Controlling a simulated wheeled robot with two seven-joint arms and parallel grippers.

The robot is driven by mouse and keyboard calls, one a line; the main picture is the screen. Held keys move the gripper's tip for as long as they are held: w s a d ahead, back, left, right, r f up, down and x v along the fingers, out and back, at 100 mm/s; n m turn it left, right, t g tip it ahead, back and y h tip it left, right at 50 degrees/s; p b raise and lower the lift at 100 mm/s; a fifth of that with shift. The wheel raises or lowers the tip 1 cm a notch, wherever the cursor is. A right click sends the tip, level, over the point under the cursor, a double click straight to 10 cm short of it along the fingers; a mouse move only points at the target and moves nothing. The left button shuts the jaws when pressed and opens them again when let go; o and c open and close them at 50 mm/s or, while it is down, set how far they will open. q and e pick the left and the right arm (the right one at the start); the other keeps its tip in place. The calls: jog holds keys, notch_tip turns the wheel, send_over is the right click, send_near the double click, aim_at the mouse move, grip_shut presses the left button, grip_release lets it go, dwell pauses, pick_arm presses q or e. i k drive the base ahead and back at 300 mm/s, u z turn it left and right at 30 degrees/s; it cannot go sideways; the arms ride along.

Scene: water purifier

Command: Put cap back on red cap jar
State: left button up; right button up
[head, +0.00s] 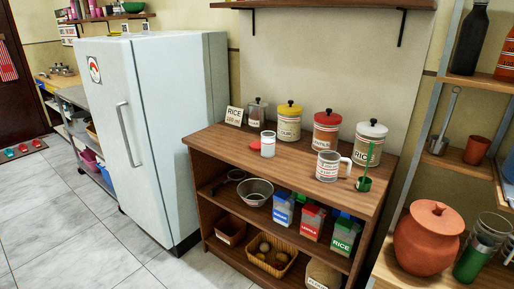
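The red cap jar (326,133) stands upright at the back of the wooden shelf unit's top, between a yellow-lidded jar (289,123) and a white-lidded jar (369,146). A red top with a dark knob appears to be on it; how it is seated is too small to tell. A small flat red thing (254,144) lies on the same top, left of a whitish cup (267,144) that partly hides it. I cannot tell if it is a cap. Neither of my grippers is in the head view.
A measuring jug (328,166) and a green scoop (364,184) stand near the top's right front. The fridge (155,120) is left; an open rack with a clay pot (428,240) is right. Floor in front is clear.

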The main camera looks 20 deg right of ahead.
aim_at(268, 144)
jog(key=u, duration=0.25)
jog(key=i, duration=1.45)
jog(key=z, duration=0.85)
